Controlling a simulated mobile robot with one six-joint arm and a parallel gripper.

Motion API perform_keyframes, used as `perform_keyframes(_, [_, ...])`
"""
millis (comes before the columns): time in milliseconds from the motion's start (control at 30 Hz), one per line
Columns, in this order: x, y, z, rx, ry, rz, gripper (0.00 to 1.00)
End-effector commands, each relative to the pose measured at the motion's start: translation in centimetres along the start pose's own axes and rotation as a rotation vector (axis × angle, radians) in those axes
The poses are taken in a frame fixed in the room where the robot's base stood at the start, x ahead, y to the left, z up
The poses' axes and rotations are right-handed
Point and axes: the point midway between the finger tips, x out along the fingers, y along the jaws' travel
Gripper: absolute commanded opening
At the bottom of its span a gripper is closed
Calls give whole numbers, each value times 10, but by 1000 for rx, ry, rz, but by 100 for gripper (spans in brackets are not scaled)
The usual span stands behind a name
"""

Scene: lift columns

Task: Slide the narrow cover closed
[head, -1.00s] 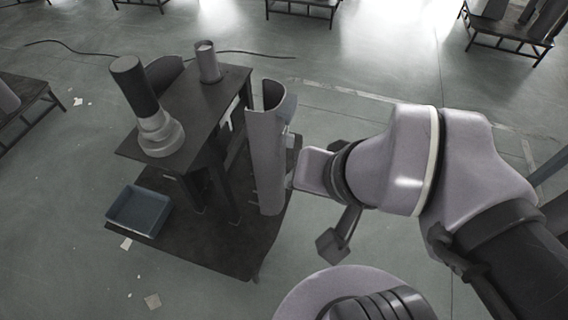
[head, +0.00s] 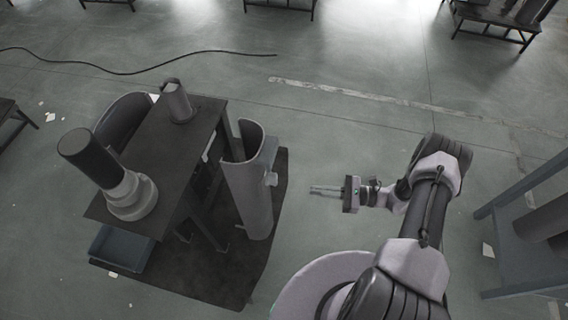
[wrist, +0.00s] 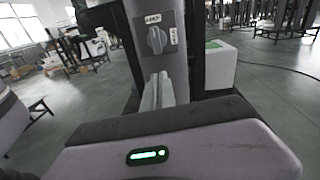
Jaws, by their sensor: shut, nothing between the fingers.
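A tall, narrow, curved grey cover (head: 246,195) stands upright at the right side of the dark table. A small pale knob (head: 271,179) sticks out on its right side. My gripper (head: 325,190) is to the right of it, pointing left, with clear floor between fingertips and knob. In the wrist view my fingers (wrist: 158,92) are together and empty. I cannot tell whether this is the same knob, or how far the cover is slid.
The dark table (head: 180,135) carries a lamp-like column (head: 105,175) and a small grey cylinder (head: 176,100). A wider dark curved shell (head: 122,122) stands behind it. A blue bin (head: 120,247) is at the lower left. A blue-grey rack (head: 500,245) stands at right.

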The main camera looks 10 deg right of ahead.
Motion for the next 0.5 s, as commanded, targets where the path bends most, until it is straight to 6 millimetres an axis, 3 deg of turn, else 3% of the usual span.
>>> perform_keyframes(100, [2,12,-21,47,-48,-68,0])
perform_keyframes(233, [12,12,-25,53,-56,-77,0])
perform_keyframes(500, [70,9,-23,53,-54,-70,0])
